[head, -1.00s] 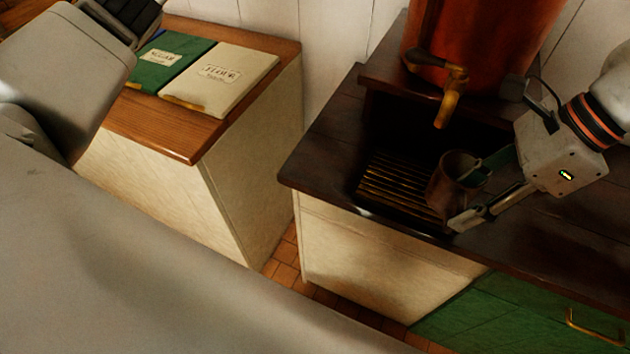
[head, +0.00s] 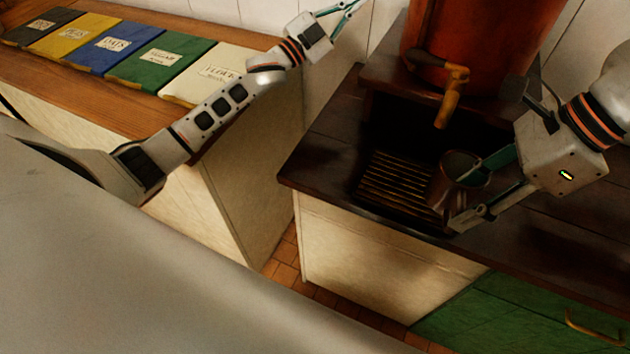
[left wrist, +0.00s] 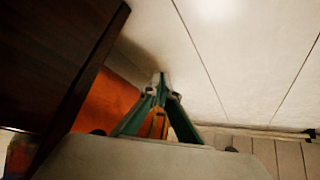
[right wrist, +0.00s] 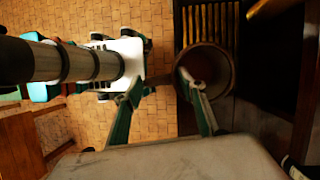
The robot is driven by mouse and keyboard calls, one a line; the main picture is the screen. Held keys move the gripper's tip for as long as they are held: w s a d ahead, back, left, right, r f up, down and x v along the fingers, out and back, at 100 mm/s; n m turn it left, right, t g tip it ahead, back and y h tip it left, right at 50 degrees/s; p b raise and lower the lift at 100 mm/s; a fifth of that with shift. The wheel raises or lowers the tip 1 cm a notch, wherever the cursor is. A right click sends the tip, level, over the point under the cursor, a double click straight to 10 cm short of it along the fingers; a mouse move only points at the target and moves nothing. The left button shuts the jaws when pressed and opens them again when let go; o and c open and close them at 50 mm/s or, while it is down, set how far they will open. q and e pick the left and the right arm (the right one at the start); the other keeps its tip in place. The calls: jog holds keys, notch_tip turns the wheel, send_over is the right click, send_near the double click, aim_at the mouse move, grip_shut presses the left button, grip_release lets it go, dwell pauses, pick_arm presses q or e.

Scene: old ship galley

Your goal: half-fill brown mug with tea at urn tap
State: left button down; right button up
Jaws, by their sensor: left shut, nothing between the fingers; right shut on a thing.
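The brown mug (head: 439,186) is over the front right of the drip grate, below and in front of the urn tap (head: 449,98), with its mouth facing up. Its round mouth also shows in the right wrist view (right wrist: 209,68); its dark inside does not show clearly whether there is tea. My right gripper (head: 462,196) is shut on the mug from the right, one finger at the rim and one lower down. The exact grip on wall or handle is unclear. My left gripper (head: 355,6) is shut and empty, near the white wall left of the copper urn (head: 480,35); its tips meet in the left wrist view (left wrist: 160,84).
The slatted drip grate (head: 393,185) sits in the dark wooden counter (head: 325,150). A floor gap separates the two counters.

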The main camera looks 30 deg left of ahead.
pick_arm(q)
jog(key=s+a+f+n+g+y, duration=0.25)
jog(key=s+f, duration=0.55)
jog(key=f, duration=0.5)
jog(key=s+a+f+n+g+y, duration=0.1)
jog(key=s+a+f+n+y, duration=0.3)
jog(key=s+f, duration=0.65)
jog(key=s+a+f+n+g+y, duration=0.1)
jog(key=s+a+f+n+y, duration=0.4)
jog(key=f, duration=1.1)
pick_arm(e)
jog(key=shift+r, duration=3.05)
pick_arm(q)
jog(key=s+d+f+g+h, duration=0.1)
jog(key=s+d+f+g, duration=0.1)
jog(key=s+d, duration=0.6)
jog(key=s+d+f+g+h, duration=0.2)
jog(key=s+d+f, duration=0.1)
jog(key=s+d, duration=0.5)
jog(key=shift+s+f, duration=0.2)
jog(key=shift+f, duration=0.05)
